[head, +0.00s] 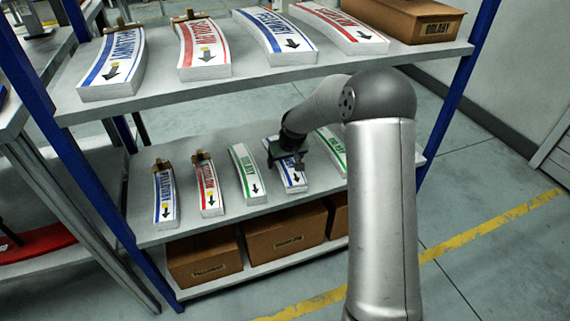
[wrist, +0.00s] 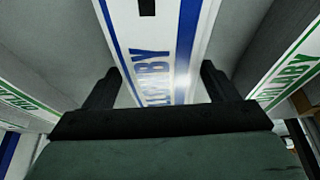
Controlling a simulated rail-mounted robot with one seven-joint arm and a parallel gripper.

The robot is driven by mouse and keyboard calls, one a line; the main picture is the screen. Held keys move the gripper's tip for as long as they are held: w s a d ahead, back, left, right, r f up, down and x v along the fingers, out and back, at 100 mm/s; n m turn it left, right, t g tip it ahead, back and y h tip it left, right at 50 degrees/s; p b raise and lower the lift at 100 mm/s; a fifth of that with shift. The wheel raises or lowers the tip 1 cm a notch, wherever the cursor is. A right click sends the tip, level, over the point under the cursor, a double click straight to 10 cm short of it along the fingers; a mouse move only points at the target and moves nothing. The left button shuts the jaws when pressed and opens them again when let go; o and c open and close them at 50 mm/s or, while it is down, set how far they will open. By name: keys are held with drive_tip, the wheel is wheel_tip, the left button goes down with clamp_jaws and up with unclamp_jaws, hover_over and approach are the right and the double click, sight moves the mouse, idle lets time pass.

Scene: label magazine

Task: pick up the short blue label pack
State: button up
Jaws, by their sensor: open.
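A short white label pack with blue edge stripes and blue lettering (head: 294,182) lies on the lower shelf, partly hidden under my gripper. In the wrist view this blue pack (wrist: 160,50) runs between the two fingers. My gripper (head: 287,160) is open above it, and in the wrist view my gripper (wrist: 156,82) has one finger on each side of the pack, with a gap on both sides. Another short blue label pack (head: 165,197), with a brown clip at its far end, lies at the left end of the lower shelf.
Green packs lie close on both sides, on the left (head: 248,175) and right (head: 334,150). A red pack (head: 208,187) lies further left. The upper shelf (head: 250,80) holds longer packs and a brown box (head: 405,18). Brown boxes (head: 285,232) stand below.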

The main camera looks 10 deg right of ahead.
drive_tip(key=shift+c, duration=0.2)
drive_tip(key=c, duration=1.2)
drive_tip(key=shift+r, duration=0.1)
